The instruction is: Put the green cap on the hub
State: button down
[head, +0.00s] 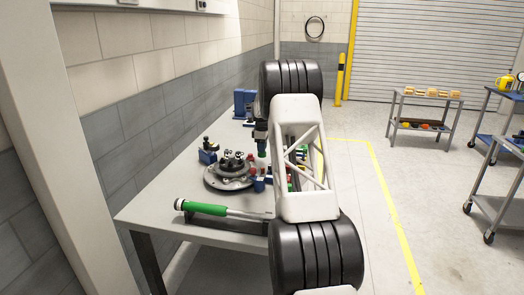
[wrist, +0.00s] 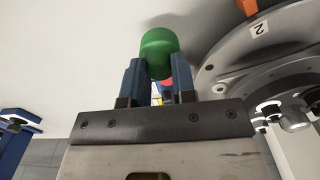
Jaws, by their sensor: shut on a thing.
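My gripper (wrist: 158,66) is shut on the green cap (wrist: 160,46), which sits between its two blue fingers in the wrist view. In the head view the cap (head: 261,153) shows as a small green spot below my gripper (head: 261,144), over the table. The round grey fixture (head: 228,180), with raised metal parts in its middle, stands on the table to the left of the cap. In the wrist view part of this fixture (wrist: 222,62) shows at the right, marked "2", apart from the cap. I cannot clearly make out which part is the hub.
A green-handled tool (head: 205,208) lies along the near edge of the table (head: 150,212). A blue block (head: 207,155) stands behind the fixture, and small red, blue and green parts lie to its right, partly hidden by my arm. A wall borders the table's left side.

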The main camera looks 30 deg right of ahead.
jog(key=shift+r, duration=0.5)
jog(key=shift+a, duration=0.1)
jog(key=shift+a+r, duration=0.4)
jog(key=shift+a, duration=0.05)
jog(key=s+a+r, duration=0.2)
jog(key=a+r, duration=0.4)
jog(key=a, duration=0.3)
jog(key=s+a+r, duration=0.3)
jog(key=a+r, duration=0.3)
jog(key=a, duration=0.3)
jog(key=shift+r, duration=0.15)
jog(key=shift+f, duration=0.2)
jog(key=shift+f, duration=2.1)
